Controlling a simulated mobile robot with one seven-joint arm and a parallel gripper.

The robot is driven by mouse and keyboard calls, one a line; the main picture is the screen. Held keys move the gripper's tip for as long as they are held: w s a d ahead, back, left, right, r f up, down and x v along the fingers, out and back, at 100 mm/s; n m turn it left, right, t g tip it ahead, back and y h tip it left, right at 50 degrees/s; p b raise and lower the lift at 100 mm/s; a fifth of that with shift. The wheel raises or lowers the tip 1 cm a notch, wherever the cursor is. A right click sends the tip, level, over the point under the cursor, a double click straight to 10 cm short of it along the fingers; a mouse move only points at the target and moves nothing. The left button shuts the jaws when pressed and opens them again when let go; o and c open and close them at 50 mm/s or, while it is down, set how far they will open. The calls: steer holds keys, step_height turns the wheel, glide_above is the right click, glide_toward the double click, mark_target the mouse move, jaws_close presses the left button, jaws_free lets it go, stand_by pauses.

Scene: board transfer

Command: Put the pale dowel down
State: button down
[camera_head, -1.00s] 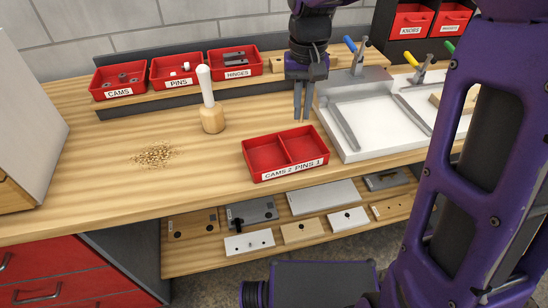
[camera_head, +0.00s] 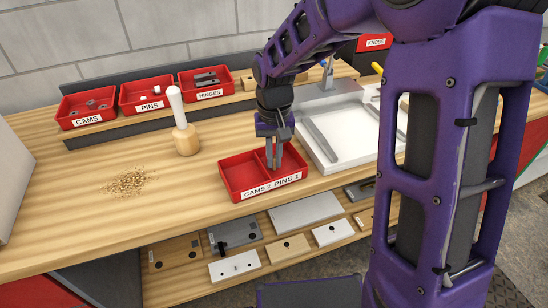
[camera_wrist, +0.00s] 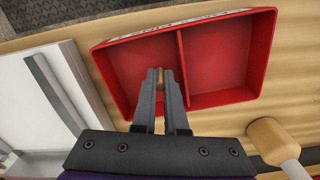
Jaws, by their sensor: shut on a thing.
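The pale dowel (camera_wrist: 159,77) shows as a small tan end between my fingertips in the wrist view; most of it is hidden by the fingers. My gripper (camera_head: 274,163) is shut on it, pointing down at the red two-part tray (camera_head: 239,182). The fingertips are over or just inside the right compartment, labelled PINS 1, near the divider. I cannot tell whether the dowel touches the tray floor. In the wrist view the red tray (camera_wrist: 222,98) is turned around and looks empty in both compartments.
A white-handled mallet (camera_head: 186,140) stands left of the tray. Wood shavings (camera_head: 128,182) lie farther left. A white-topped fixture (camera_head: 348,130) is close on the right. Red bins labelled CAMS (camera_head: 87,108), PINS (camera_head: 147,94) and HINGES (camera_head: 207,83) stand behind. Boards lie on the lower shelf.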

steer(key=c, duration=1.2)
jaws_free()
steer(key=shift+f, duration=0.1)
steer(key=shift+c, duration=0.2)
step_height(320, 180, up, 12)
steer(key=p, duration=0.2)
